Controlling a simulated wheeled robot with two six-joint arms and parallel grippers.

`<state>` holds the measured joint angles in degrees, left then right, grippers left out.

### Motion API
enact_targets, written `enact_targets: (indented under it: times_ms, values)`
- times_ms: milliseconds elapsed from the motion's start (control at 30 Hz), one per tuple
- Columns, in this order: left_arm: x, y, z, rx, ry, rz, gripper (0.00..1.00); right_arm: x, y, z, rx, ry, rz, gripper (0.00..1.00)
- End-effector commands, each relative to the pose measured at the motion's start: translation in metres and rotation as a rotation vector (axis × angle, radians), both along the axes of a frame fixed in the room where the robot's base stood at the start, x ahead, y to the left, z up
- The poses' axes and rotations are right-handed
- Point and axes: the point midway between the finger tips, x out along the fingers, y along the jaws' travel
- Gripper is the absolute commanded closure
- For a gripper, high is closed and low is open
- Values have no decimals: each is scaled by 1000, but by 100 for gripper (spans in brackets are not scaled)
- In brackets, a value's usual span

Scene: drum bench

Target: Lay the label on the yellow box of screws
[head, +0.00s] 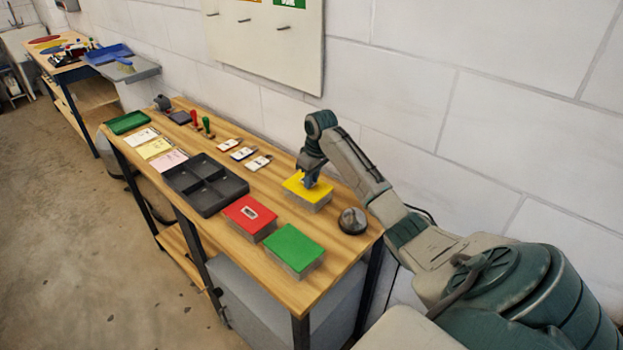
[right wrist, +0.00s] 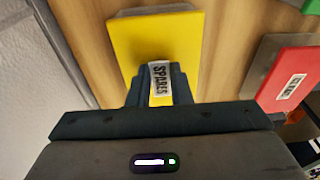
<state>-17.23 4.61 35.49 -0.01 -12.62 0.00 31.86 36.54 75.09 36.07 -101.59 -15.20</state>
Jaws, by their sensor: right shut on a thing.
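The yellow box (head: 305,194) stands on the bench toward the wall, yellow top up; it also shows in the right wrist view (right wrist: 178,35). My right gripper (head: 311,181) points down over the yellow box. It is shut on a white label (right wrist: 160,78) that reads "SPARES". The label is over the yellow top; I cannot tell whether it touches it. My left gripper is not in view.
A red box (head: 247,213) with a white label on it and a green box (head: 292,247) stand nearer the front edge. A dark domed object (head: 352,221) is right of the yellow box. A black divided tray (head: 206,186) and several tags (head: 243,153) lie left.

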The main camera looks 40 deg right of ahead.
Motion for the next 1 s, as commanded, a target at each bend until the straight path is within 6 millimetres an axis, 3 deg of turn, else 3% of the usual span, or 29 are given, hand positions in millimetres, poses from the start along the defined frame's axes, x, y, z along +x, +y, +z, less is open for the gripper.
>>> enact_targets:
  times_ms: [33,100,200,567,1000]
  values:
    - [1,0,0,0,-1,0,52,0,0,0,0,0,0,89]
    - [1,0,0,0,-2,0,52,0,0,0,0,0,0,70]
    - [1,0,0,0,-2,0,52,0,0,0,0,0,0,56]
    - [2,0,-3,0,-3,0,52,0,-1,6,-1,-2,0,56]
    - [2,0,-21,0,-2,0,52,-12,-4,88,-2,-3,1,56]
